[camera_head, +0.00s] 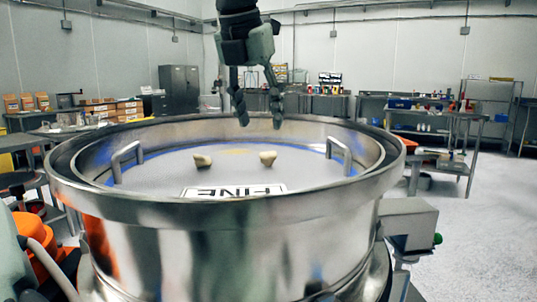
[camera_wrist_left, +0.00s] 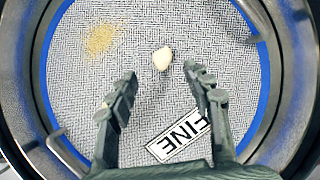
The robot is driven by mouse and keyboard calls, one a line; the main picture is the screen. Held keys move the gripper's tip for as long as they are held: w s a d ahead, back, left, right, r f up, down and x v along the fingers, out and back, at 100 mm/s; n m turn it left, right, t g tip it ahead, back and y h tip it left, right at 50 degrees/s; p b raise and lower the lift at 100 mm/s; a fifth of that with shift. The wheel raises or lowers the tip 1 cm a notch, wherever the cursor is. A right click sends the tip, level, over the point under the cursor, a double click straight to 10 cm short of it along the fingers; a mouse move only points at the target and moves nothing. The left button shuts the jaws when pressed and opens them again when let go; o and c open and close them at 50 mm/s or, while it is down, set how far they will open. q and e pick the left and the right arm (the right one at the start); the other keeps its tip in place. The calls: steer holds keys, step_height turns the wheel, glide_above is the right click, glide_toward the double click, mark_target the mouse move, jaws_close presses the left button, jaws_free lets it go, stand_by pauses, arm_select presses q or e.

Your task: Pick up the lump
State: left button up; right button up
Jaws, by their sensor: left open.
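Two small cream-coloured lumps lie apart on the sieve mesh in the head view, one on the left (camera_head: 202,160) and one on the right (camera_head: 268,158). My left gripper (camera_head: 260,122) hangs from above over the sifter, fingers pointing down, open and empty. In the left wrist view one lump (camera_wrist_left: 162,58) lies on the mesh just beyond the gap between the open fingertips (camera_wrist_left: 160,72). My right gripper is not in view.
The round steel sifter (camera_head: 230,212) has a raised rim and two upright handles (camera_head: 128,158) (camera_head: 338,153). A FINE label (camera_head: 234,190) lies on the mesh. A tan powder patch (camera_wrist_left: 100,40) shows in the wrist view. Benches and shelves stand far behind.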

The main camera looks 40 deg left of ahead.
mark_target(267, 153)
arm_select(q)
steer(key=shift+w+a+f, duration=0.15)
steer(key=shift+w+f, duration=0.1)
steer(key=shift+f, duration=0.35)
steer(key=x, duration=0.5)
steer(key=shift+s+d+f, duration=0.2)
steer(key=shift+d+f, duration=0.15)
steer(key=shift+w+a+f, duration=0.1)
steer(key=shift+w+f, duration=0.15)
steer(key=shift+f, duration=0.2)
steer(key=c, duration=0.9)
